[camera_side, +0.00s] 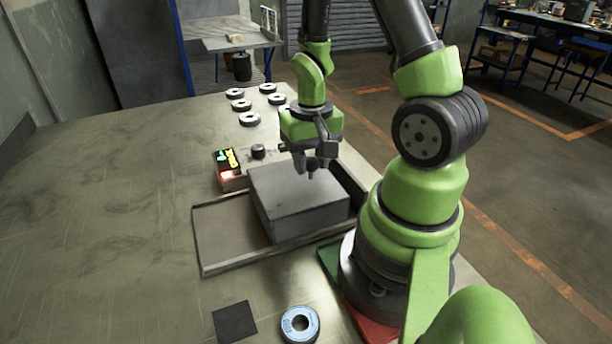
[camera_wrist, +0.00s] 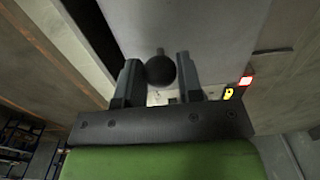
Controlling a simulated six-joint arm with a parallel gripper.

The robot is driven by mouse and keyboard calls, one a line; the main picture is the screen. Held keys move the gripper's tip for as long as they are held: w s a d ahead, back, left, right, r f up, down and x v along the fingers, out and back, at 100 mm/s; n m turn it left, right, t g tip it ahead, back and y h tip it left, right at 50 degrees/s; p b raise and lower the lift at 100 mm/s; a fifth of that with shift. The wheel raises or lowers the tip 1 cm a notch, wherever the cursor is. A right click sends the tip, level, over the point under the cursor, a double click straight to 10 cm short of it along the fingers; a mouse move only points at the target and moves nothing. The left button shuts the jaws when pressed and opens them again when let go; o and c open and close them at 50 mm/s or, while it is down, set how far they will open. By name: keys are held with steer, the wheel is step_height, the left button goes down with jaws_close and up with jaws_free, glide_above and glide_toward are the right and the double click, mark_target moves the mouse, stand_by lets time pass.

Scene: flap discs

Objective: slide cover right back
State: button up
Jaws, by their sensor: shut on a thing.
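The cover (camera_side: 298,198) is a grey box-shaped block on a low framed base (camera_side: 222,240). It sits over the right part of the base, and the left part lies bare. My gripper (camera_side: 312,168) is above the cover's top, pointing down. In the wrist view, my gripper's fingers (camera_wrist: 157,64) are on either side of a dark round knob (camera_wrist: 160,71) on the cover's pale top (camera_wrist: 215,35). My gripper is shut on this knob. In the side view the fingers largely hide the knob.
A small box with green, yellow and red lights (camera_side: 229,168) stands behind the cover, beside a black knob (camera_side: 258,151). Several ring-shaped discs (camera_side: 249,119) lie at the back. A blue disc (camera_side: 300,324) and a dark square pad (camera_side: 234,322) lie in front. The table's left is clear.

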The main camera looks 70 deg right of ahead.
steer(key=w+a, duration=0.8)
steer(key=shift+o, duration=1.4)
steer(key=shift+w, duration=0.15)
steer(key=o, duration=0.4)
steer(key=shift+o, duration=0.2)
steer(key=shift+r, duration=0.15)
step_height(320, 180, up, 8)
